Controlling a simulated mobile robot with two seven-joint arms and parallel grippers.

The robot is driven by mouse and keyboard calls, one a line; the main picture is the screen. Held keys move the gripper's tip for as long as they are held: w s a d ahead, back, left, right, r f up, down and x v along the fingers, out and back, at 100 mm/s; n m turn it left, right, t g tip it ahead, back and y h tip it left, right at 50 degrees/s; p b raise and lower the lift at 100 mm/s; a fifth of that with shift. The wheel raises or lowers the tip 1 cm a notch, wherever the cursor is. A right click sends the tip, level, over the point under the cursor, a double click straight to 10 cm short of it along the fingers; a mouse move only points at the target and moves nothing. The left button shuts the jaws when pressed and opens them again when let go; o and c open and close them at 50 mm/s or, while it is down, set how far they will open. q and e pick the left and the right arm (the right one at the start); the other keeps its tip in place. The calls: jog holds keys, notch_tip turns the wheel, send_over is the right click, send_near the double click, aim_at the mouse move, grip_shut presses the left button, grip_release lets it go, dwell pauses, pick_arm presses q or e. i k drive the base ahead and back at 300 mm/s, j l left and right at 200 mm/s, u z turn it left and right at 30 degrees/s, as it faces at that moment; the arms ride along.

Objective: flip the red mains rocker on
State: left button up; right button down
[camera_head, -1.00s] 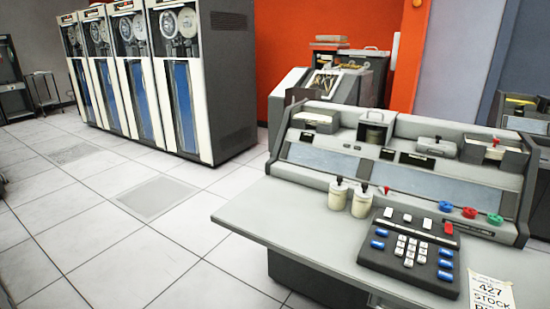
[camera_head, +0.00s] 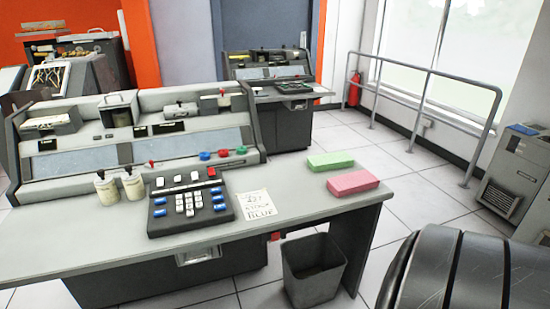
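A small red block (camera_head: 275,236), which may be the mains rocker, shows under the front edge of the grey console desk (camera_head: 110,240), just above the waste bin. It is too small to tell which way it is set. Other red parts are a red key (camera_head: 211,172) at the back of the dark keypad (camera_head: 188,208) and a red knob (camera_head: 223,153) between a blue and a green one on the console panel. Neither of my grippers is in view.
A paper note (camera_head: 257,205), a green card stack (camera_head: 330,160) and a pink card stack (camera_head: 352,181) lie on the desk. A grey bin (camera_head: 313,272) stands below it. A dark rounded shape, possibly a chair back (camera_head: 455,270), fills the lower right. Floor between desk and railing (camera_head: 425,75) is clear.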

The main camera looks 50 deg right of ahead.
aim_at(275, 236)
jog(key=k+z, duration=0.1)
jog(key=z, duration=0.35)
jog(key=k+z, duration=0.15)
jog(key=z, duration=0.3)
